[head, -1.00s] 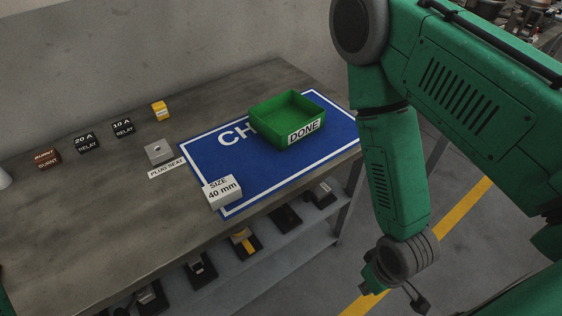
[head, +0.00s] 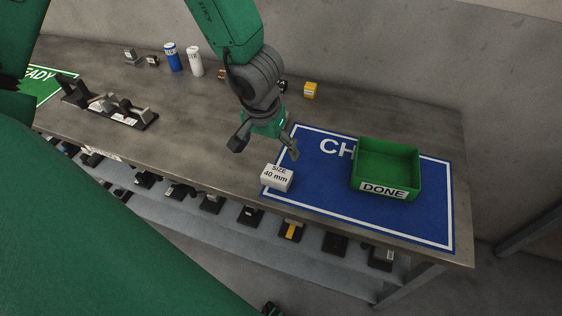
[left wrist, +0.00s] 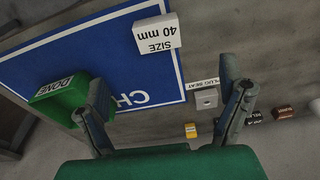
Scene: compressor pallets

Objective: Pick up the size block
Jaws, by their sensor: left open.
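The white size block (head: 276,178), marked "SIZE 40 mm", lies on the left edge of the blue mat (head: 325,205) in the head view. My left gripper (head: 265,147) hangs over the table just behind and left of the block, fingers spread and pointing down. It is empty and appears apart from the block. In the left wrist view the size block (left wrist: 157,36) shows upside down, beyond the two open fingers of the left gripper (left wrist: 165,90) and between them sideways. My right gripper is not in view.
A green DONE bin (head: 388,168) stands on the mat right of the block. A yellow box (head: 310,90) is behind. A black fixture (head: 110,110), a blue can (head: 172,57) and a white can (head: 195,62) stand left. In the wrist view, a grey plug seat (left wrist: 206,98) is near one finger.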

